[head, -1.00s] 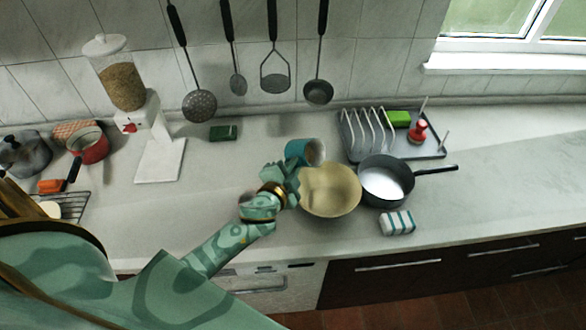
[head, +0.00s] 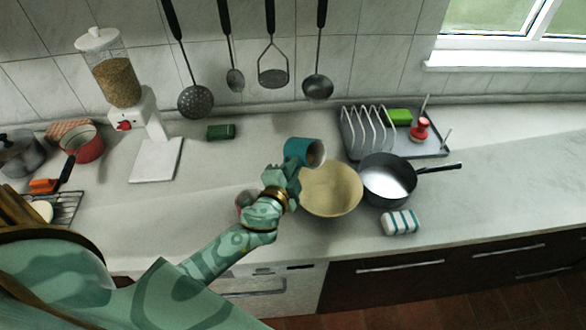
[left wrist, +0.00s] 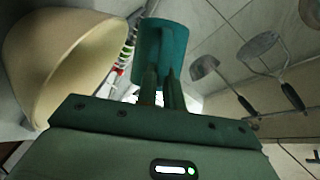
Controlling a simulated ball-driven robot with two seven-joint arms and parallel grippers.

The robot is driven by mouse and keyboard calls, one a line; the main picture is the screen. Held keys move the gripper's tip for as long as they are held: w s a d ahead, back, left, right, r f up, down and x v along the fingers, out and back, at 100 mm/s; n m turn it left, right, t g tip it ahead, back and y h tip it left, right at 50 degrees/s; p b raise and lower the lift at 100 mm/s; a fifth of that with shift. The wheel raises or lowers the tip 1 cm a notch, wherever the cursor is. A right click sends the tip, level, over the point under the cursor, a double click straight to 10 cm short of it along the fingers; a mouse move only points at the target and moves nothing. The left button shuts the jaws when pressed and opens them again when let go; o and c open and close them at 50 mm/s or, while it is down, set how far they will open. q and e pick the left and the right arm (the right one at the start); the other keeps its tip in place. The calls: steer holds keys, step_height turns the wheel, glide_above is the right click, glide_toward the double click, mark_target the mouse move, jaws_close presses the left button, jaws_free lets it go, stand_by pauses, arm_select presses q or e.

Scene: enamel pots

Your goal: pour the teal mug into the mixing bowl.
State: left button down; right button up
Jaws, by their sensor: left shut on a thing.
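The mug also shows in the left wrist view (left wrist: 163,50) at the tips of the gripper's fingers (left wrist: 162,90). The cream mixing bowl (head: 330,192) stands on the counter, and its outside shows at the left of the wrist view (left wrist: 62,55). No stream is visible. My right gripper is not in view.
A dish rack (head: 400,140) is behind the pan. A cereal dispenser (head: 146,122) and red pot (head: 86,145) are at left. The right counter is clear.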

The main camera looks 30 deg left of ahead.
arm_select(q)
steer(key=shift+d+f+m+t+b, duration=0.25)
steer(key=shift+f+m+b, duration=0.3)
steer(key=shift+b, duration=0.4)
steer(key=shift+s+d+r+m+t+y+b, duration=0.15)
steer(key=shift+d+m+t+b, duration=0.05)
steer(key=shift+d+m+b, duration=0.25)
steer(key=shift+s+d+r+m+t+y+b, duration=0.1)
steer(key=shift+d+r+m+t+y+b, duration=0.05)
steer(key=shift+d+m+b, duration=0.25)
steer(key=shift+d+f+m+t+b, duration=0.3)
steer(key=shift+f+m+b, duration=0.35)
steer(key=shift+b, duration=0.75)
steer(key=shift+s+d+r+m+t+b, duration=0.1)
steer(key=shift+d+r+m+t+b, duration=0.3)
steer(key=shift+m+b, duration=0.55)
steer(key=shift+s+d+r+m+t+b, duration=0.1)
steer(key=shift+d+r+m+t+b, duration=0.4)
steer(key=shift+m, duration=0.85)
steer(key=shift+s+d+r+m+t+b, duration=0.15)
steer(key=shift+d+m+t+b, duration=0.2)
steer(key=shift+m+b, duration=0.65)
steer(key=shift+m, duration=0.35)
steer(key=shift+r, duration=0.1)
